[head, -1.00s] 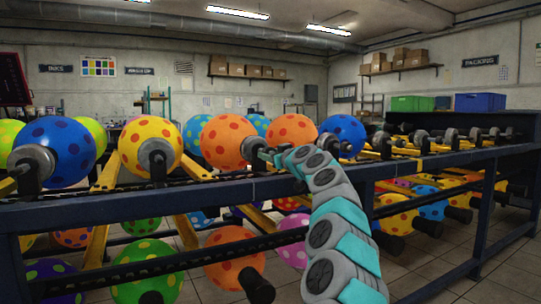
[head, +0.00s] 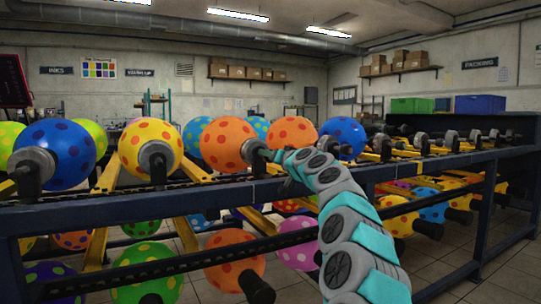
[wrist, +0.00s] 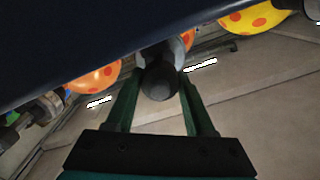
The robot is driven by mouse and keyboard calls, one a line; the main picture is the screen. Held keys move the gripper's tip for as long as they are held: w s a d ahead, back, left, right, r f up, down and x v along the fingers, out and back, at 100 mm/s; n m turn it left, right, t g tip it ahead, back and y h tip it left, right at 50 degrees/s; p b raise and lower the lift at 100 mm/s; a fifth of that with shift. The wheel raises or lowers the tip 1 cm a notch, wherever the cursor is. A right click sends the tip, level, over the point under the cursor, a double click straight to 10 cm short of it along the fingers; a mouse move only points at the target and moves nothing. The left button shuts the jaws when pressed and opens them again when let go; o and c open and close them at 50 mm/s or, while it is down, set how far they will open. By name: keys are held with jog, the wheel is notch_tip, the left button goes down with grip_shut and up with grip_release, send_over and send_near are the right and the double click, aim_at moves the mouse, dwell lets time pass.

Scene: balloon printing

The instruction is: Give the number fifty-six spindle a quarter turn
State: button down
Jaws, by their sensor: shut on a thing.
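My gripper (head: 264,154) is at the near end of a grey spindle (head: 250,149) in the upper row, seen in the head view. An orange balloon with red dots (head: 222,143) sits on that spindle. In the wrist view, the two green fingers of my gripper (wrist: 160,98) are shut on the dark rounded end of the spindle (wrist: 160,82), one on each side. No number can be read on any spindle, so I cannot tell from a label which is fifty-six.
A dark blue rail (head: 215,191) runs along the front of the rack, close under my gripper. A yellow balloon's spindle (head: 157,158) stands to the left. A blue balloon (head: 342,135) is to the right. More balloons hang on a lower row.

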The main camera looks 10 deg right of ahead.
jog(key=m+p, duration=0.1)
jog(key=m, duration=0.1)
jog(key=m+p, duration=0.1)
jog(key=m, duration=0.2)
jog(key=shift+r+m+p, duration=0.2)
jog(key=shift+m+p, duration=0.1)
jog(key=shift+p, duration=0.1)
jog(key=shift+f+m+p, duration=0.1)
jog(key=shift+m+p, duration=1.1)
jog(key=shift+m, duration=1)
jog(key=shift+d, duration=0.1)
jog(key=shift+f, duration=0.1)
jog(key=shift+c, duration=1.3)
grip_release()
jog(key=shift+s, duration=0.1)
jog(key=shift+b+v, duration=0.55)
jog(key=shift+v, duration=3.25)
